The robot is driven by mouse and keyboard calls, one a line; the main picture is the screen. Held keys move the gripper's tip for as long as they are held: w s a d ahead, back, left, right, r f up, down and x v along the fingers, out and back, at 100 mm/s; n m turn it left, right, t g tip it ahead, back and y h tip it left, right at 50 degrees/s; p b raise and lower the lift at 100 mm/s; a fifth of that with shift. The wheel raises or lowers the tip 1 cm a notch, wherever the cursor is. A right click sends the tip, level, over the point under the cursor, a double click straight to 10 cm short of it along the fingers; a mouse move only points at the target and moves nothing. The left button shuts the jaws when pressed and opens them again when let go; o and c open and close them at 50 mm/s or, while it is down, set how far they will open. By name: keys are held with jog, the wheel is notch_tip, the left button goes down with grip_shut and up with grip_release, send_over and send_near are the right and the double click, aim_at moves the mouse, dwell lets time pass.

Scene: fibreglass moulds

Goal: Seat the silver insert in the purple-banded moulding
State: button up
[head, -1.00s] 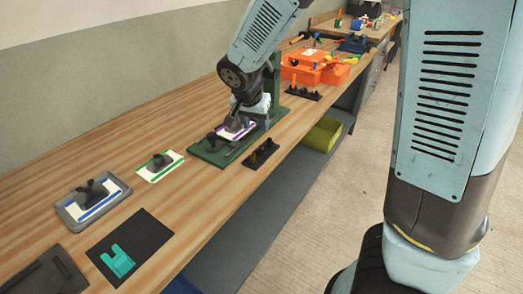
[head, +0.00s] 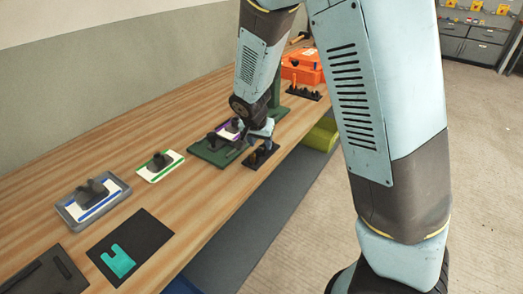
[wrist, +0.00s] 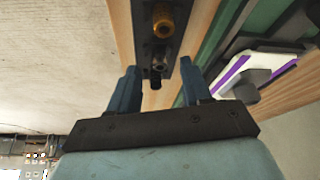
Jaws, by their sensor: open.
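The purple-banded moulding (head: 228,131) is white with purple bands and a dark raised part. It sits on a green fixture (head: 207,150), and shows at the right of the wrist view (wrist: 232,73). A black rack (head: 250,163) stands beside the fixture; in the wrist view (wrist: 143,22) it holds a gold insert (wrist: 163,20) and a grey, silver-looking insert (wrist: 158,62), with a dark piece near it. My gripper (wrist: 160,78) is open and empty, its fingers on either side of the rack's near end. In the head view my gripper (head: 260,136) is over the rack; its fingertips are unclear.
A green-banded moulding (head: 160,166) and a blue-banded moulding in a grey tray (head: 93,200) lie to the left. A teal piece (head: 118,261) lies on a black mat (head: 150,232). Orange boxes (head: 303,68) and another black rack (head: 303,92) stand farther back.

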jog(key=shift+x, duration=0.9)
jog(key=shift+c, duration=0.3)
jog(key=shift+a, duration=0.1)
grip_shut()
